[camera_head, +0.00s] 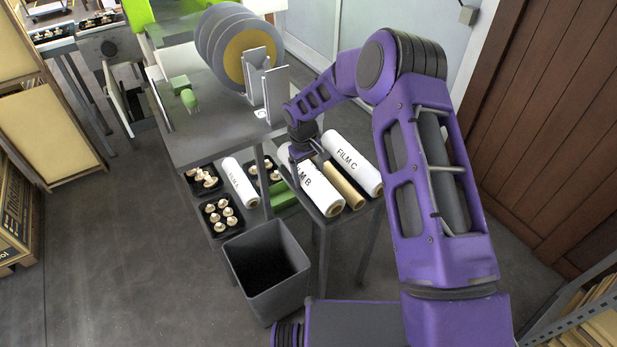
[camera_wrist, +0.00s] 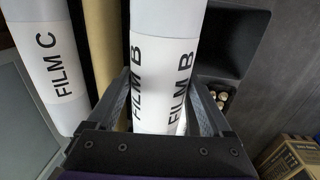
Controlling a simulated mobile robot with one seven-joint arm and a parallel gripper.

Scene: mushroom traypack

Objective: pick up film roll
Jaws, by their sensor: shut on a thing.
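The white FILM B roll (camera_head: 322,196) lies on a small side table, label facing up. My gripper (camera_head: 305,152) reaches down over its far part. In the wrist view, FILM B (camera_wrist: 165,35) runs between the two fingers of my gripper (camera_wrist: 165,95), which are shut on its sides. I cannot tell whether the roll is clear of the tabletop. The white FILM C roll (camera_head: 355,165) lies to its right and also shows at left in the wrist view (camera_wrist: 45,45). A tan roll (camera_head: 346,188) lies between them.
A white roll (camera_head: 240,188) lies below the grey machine table (camera_head: 205,140) near black mushroom trays (camera_head: 218,228). An open dark bin (camera_head: 268,290) stands on the floor in front. Large discs (camera_head: 215,45) stand on the machine. A wooden door (camera_head: 545,110) is at right.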

